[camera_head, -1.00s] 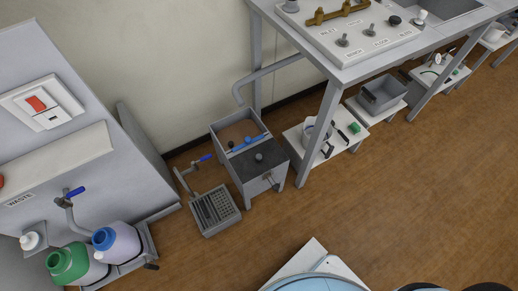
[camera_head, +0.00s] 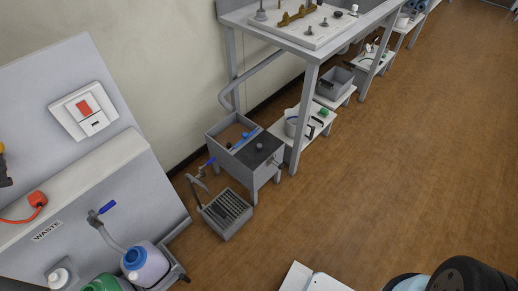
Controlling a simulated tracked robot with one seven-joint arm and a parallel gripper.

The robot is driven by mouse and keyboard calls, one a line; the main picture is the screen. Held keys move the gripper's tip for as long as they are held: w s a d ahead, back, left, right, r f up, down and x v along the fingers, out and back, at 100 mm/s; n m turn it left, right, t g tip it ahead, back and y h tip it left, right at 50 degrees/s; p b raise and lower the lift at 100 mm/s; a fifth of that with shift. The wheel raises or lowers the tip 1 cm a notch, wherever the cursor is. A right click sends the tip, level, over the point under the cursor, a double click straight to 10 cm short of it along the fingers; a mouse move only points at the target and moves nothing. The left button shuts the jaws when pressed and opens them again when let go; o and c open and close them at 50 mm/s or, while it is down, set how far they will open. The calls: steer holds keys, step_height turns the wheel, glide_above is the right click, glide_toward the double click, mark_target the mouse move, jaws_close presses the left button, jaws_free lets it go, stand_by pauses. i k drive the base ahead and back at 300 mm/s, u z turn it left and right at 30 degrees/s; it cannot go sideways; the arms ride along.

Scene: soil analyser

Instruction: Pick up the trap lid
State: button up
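The trap is a grey open-topped box (camera_head: 222,158) on legs, standing on the floor below the end of the bench. A dark lid (camera_head: 265,157) with a round black knob covers its right and front part. The left and rear part is open, with brown contents and a blue piece (camera_head: 243,138) across it. The lid lies on the box and nothing holds it. My gripper is not in view; only parts of my own body show at the bottom right.
A grated grey tray (camera_head: 226,212) sits on the floor just in front of the trap. A bench leg (camera_head: 304,120) and a low white shelf (camera_head: 317,124) with a white vessel stand to its right. A waste unit with bottles (camera_head: 147,263) is at left. Open wooden floor (camera_head: 400,170) lies right.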

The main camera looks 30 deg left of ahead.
mark_target(253, 154)
steer(key=u, duration=0.05)
steer(key=k, duration=1.25)
steer(key=u, duration=0.6)
steer(key=i, duration=2)
